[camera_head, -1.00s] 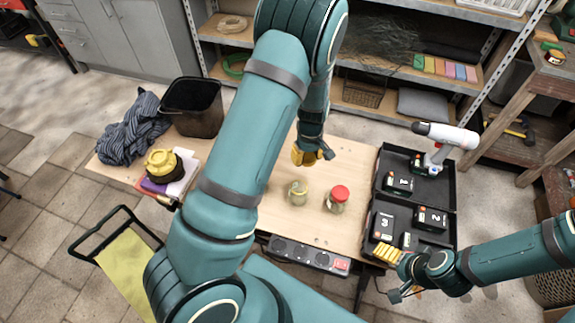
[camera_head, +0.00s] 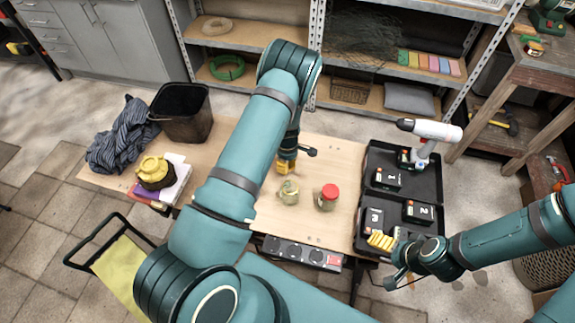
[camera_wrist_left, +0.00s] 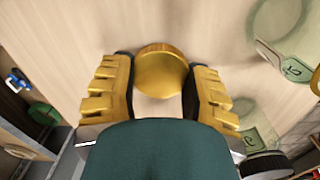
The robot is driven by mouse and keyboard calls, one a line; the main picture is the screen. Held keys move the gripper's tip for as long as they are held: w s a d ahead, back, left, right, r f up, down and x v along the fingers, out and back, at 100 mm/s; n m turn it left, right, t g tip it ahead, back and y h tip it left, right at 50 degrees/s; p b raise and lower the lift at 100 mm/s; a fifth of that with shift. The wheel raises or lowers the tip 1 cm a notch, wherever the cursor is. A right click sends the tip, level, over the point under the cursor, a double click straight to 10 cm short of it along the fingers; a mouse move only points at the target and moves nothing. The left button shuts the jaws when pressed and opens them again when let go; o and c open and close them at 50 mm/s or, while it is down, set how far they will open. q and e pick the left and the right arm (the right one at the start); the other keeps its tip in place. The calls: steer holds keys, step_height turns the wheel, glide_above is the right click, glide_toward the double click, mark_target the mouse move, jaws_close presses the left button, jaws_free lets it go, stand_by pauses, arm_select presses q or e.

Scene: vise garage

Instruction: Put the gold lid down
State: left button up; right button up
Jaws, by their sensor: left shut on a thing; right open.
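The gold lid (camera_wrist_left: 160,72) is a round disc held between the yellow fingers of my left gripper (camera_wrist_left: 160,88). In the head view my left gripper (camera_head: 284,166) is low over the wooden bench (camera_head: 270,225), just behind the glass jars, and the lid is hidden there. Whether the lid touches the bench is unclear. One glass jar (camera_head: 288,192) has a pale greenish look; a second jar (camera_head: 328,198) has a red lid (camera_head: 330,190). Jars with green labels also show at the right of the left wrist view (camera_wrist_left: 285,62). My right gripper (camera_head: 384,242) is open by the black case.
The open black case (camera_head: 357,222) with several numbered boxes and a white drill (camera_head: 430,130) is at the right. Bare bench lies behind the jars.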

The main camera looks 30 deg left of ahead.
arm_select(q)
steer(key=shift+f, duration=0.8)
steer(key=shift+f+b, duration=0.4)
steer(key=shift+b, duration=0.05)
steer(key=o, duration=1.2)
steer(key=shift+r, duration=0.1)
